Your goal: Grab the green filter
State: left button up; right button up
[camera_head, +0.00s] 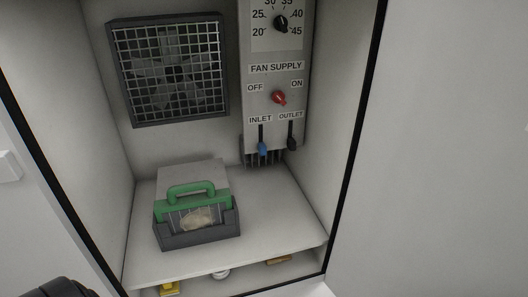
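The green filter (191,188) has a green frame with a raised loop handle on top. It stands in a dark grey open-topped holder (197,239) on the cabinet's white shelf, left of centre. Through the holder's front opening a pale, beige patch shows on the filter's face. A light grey panel (189,172) stands behind the handle. Neither gripper shows. A dark rounded part at the bottom left edge looks like a piece of my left arm, with no fingers visible.
A fan behind a wire grille (175,70) is on the back wall. A control panel (276,83) with knobs and INLET and OUTLET levers is to its right. The shelf (275,220) is clear right of the holder. Small items, one yellow (170,288), lie below it. Cabinet walls enclose both sides.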

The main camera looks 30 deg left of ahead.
aim_at(184, 213)
jog(key=u, duration=1.6)
